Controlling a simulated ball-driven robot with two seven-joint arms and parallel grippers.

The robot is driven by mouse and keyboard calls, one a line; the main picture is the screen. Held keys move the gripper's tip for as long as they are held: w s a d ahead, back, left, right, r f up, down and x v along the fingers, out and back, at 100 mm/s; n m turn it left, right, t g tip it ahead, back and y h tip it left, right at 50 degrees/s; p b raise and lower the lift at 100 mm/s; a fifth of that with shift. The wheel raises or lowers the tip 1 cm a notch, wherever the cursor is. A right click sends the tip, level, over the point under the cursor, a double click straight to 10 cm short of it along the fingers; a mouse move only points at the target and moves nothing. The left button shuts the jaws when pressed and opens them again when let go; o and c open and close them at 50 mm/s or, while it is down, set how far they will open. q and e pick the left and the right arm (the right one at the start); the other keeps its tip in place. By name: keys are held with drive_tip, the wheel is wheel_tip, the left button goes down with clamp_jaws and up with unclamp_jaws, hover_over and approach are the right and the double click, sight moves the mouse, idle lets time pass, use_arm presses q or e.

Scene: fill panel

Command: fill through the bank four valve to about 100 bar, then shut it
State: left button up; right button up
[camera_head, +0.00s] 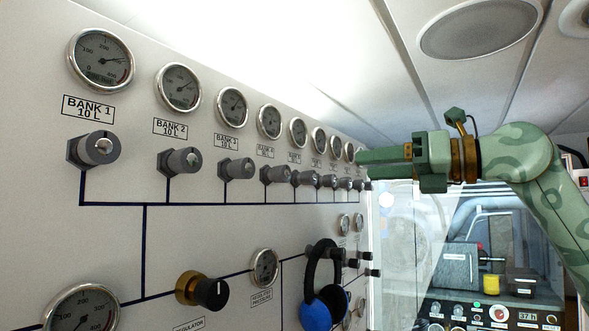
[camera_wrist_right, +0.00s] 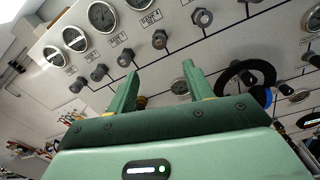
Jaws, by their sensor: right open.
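The bank four valve (camera_head: 274,175) is a grey knob, fourth from the left in the upper row. Its small round gauge (camera_head: 269,121) is above it; I cannot read the needle. In the wrist view the bank four valve (camera_wrist_right: 159,38) shows beyond the gap between my right fingers, and nothing touches it. My green right gripper (camera_head: 362,163) is open and empty, in front of the panel (camera_head: 200,235) and right of this valve in the head view. The wrist view shows its two fingers (camera_wrist_right: 163,73) apart. My left gripper is not in view.
Bank 1 (camera_head: 94,150) and bank 2 (camera_head: 180,162) valves are to the left; several more follow rightward. Blue-and-black headphones (camera_head: 316,312) hang below. A black-and-brass regulator knob (camera_head: 203,290) and a large, cut-off gauge (camera_head: 82,310) are lower left.

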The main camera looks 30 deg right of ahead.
drive_tip(key=p, duration=0.1)
approach(287, 173)
drive_tip(key=p+x, duration=0.2)
drive_tip(key=x, duration=0.4)
drive_tip(key=shift+w+a+r, duration=0.15)
drive_tip(key=shift+p+x, duration=0.75)
drive_tip(key=shift+x, duration=0.8)
drive_tip(key=shift+w+a, duration=0.15)
drive_tip(key=shift+w, duration=0.1)
drive_tip(key=shift+s+d, duration=0.15)
drive_tip(key=shift+d, duration=0.1)
drive_tip(key=c, duration=0.4)
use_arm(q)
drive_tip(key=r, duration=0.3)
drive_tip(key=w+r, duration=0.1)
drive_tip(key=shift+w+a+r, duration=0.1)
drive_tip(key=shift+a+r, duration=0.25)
use_arm(e)
drive_tip(key=c, duration=0.6)
